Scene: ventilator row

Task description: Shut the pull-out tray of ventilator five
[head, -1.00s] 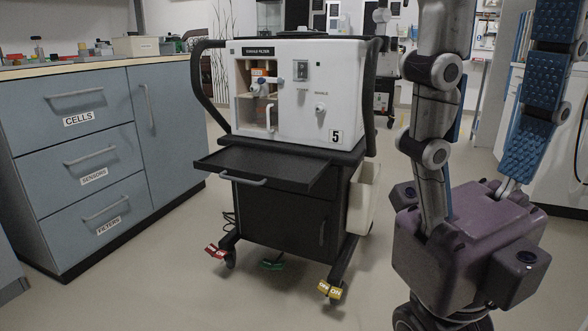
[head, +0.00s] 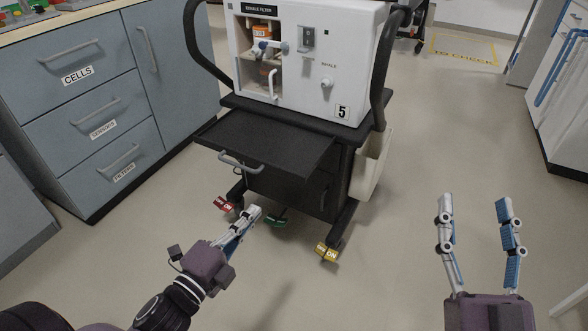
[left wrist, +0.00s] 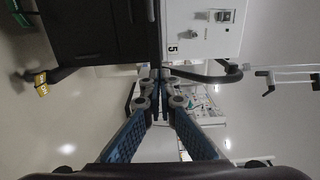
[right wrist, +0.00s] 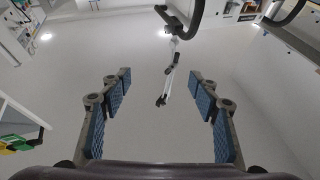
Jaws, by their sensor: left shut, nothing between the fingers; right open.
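Ventilator five (head: 300,60) is a white unit marked 5 on a black wheeled cart. Its black pull-out tray (head: 270,145) sticks out at the front below the unit, with a grey handle (head: 240,163) on its front edge. My left gripper (head: 255,211) is shut and empty, low in front of the cart and below the tray handle in the head picture. In the left wrist view the ventilator (left wrist: 205,28) shows sideways beyond the shut fingers (left wrist: 160,75). My right gripper (head: 473,198) is open and empty, to the right of the cart and apart from it.
Grey drawers labelled CELLS, SENSORS and FILTERS (head: 95,100) stand close on the left. The cart has red, green and yellow (head: 326,252) wheel tags and a beige side bin (head: 370,165). Floor (head: 430,140) is free right of the cart.

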